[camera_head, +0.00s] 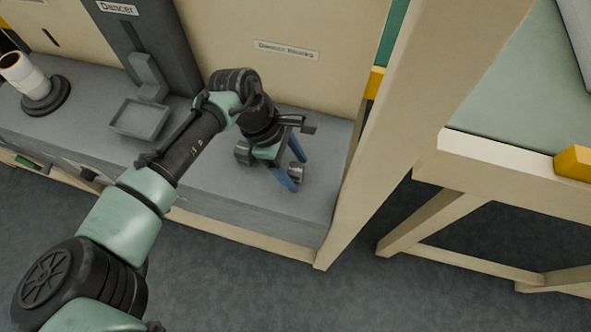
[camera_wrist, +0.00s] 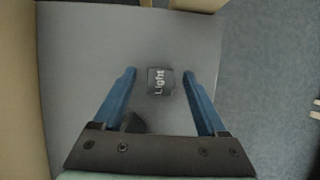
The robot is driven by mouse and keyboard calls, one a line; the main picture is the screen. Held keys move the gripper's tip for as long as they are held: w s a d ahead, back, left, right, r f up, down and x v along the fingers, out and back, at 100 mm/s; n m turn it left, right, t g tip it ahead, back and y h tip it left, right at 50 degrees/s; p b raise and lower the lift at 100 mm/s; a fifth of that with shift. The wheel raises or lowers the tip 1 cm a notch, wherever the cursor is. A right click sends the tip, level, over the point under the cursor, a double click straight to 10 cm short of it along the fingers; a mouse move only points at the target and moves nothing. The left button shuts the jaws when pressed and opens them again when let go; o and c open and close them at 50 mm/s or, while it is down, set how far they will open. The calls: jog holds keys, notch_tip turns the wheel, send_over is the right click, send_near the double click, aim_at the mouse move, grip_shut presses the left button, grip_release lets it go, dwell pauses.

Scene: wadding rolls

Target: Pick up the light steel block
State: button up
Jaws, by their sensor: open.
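The light steel block (camera_wrist: 160,81) is a small grey block with "Light" printed in white on its top. In the wrist view it lies between the two blue fingers of my gripper (camera_wrist: 159,72), near the tips, with a gap on each side. In the head view the block (camera_head: 297,169) shows between the blue fingers of my gripper (camera_head: 291,165), which points down over the right part of the grey bench top (camera_head: 318,210). The gripper is open. How far the tips are above the bench is hard to tell.
Another grey block (camera_head: 243,153) stands left of my gripper; a dark shape (camera_wrist: 132,122) shows by the palm. A small tray (camera_head: 140,118) and a white roll (camera_head: 24,75) are further left. A beige post (camera_head: 420,110) stands right.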

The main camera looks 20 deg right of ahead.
jog(key=shift+s+d+f, duration=0.1)
jog(key=shift+f, duration=0.25)
grip_shut()
